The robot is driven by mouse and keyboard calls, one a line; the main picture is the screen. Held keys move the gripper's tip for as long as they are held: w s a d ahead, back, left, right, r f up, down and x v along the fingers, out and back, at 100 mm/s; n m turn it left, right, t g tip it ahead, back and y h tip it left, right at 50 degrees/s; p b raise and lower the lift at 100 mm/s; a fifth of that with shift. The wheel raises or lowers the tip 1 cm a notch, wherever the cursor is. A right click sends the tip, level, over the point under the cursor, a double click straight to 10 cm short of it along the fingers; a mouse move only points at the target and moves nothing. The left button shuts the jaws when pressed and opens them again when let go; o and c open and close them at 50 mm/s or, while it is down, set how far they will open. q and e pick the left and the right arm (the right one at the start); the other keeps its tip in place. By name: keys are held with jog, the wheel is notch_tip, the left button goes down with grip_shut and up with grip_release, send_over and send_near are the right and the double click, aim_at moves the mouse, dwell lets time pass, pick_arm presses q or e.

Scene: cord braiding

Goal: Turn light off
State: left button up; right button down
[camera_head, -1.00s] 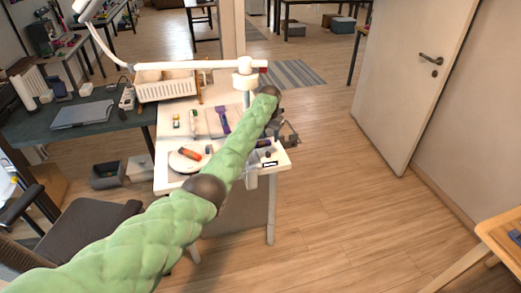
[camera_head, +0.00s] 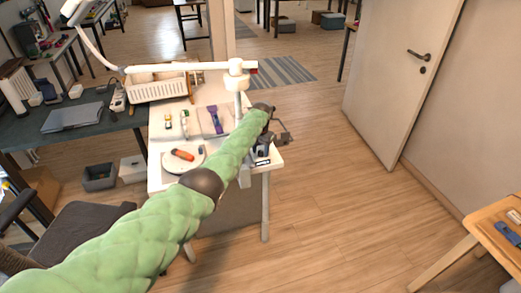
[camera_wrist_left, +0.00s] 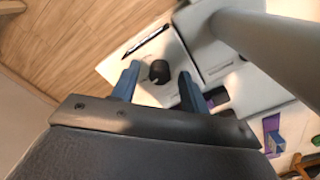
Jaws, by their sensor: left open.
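A white desk lamp with a jointed arm (camera_head: 180,67) stands over the white table; its head (camera_head: 78,10) is at the top left of the head view. Its thick pale post (camera_wrist_left: 265,38) crosses the upper right of the left wrist view. A small dark knob (camera_wrist_left: 160,71) sits on a white surface there. My left gripper (camera_wrist_left: 159,74) is open, with the knob showing between its two blue-grey fingers; I cannot tell whether they touch it. In the head view my left gripper (camera_head: 274,138) is at the table's right edge, partly hidden by my green-sleeved arm. My right gripper is not in view.
The white table (camera_head: 158,152) holds a round plate (camera_head: 183,165), a purple item (camera_head: 215,118) and a white basket (camera_head: 158,90). A dark desk (camera_head: 40,128) and a chair (camera_head: 85,230) stand left. A wooden table (camera_head: 490,225) is at the right, with clear floor between.

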pick_arm(q)
grip_shut()
